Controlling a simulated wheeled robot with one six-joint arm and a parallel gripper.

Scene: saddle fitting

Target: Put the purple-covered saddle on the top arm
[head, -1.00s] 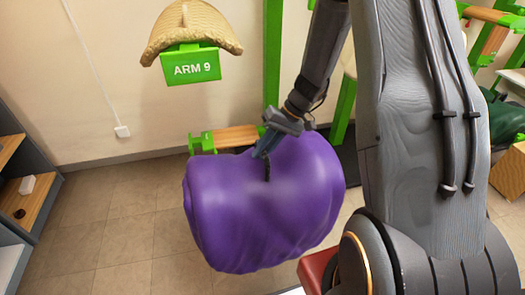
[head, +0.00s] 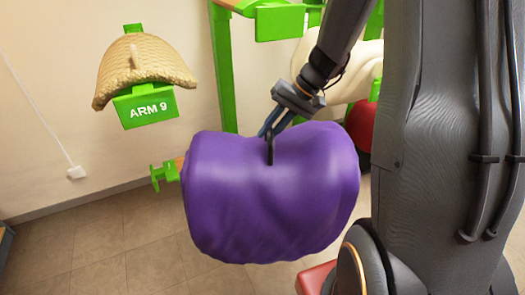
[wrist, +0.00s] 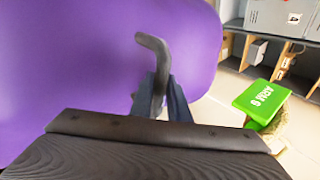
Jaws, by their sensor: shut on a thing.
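The purple-covered saddle (head: 270,205) hangs in front of me in the head view, clear of the floor. It also fills the upper left of the wrist view (wrist: 80,70). My gripper (head: 272,132) is shut on the dark loop handle (wrist: 153,65) on top of its cover. A green rack stands behind, with an upright (head: 224,80) and a top arm (head: 278,22) at the upper edge of the picture, partly cut off. A lower arm (head: 165,177) with a green end shows left of the saddle, mostly hidden behind it.
A wall arm with a green "ARM 9" sign (head: 147,107) bears a woven tan saddle (head: 145,65). A cream cover (head: 352,72) and a red object (head: 361,127) are behind my arm. Shelves (wrist: 285,50) show in the wrist view.

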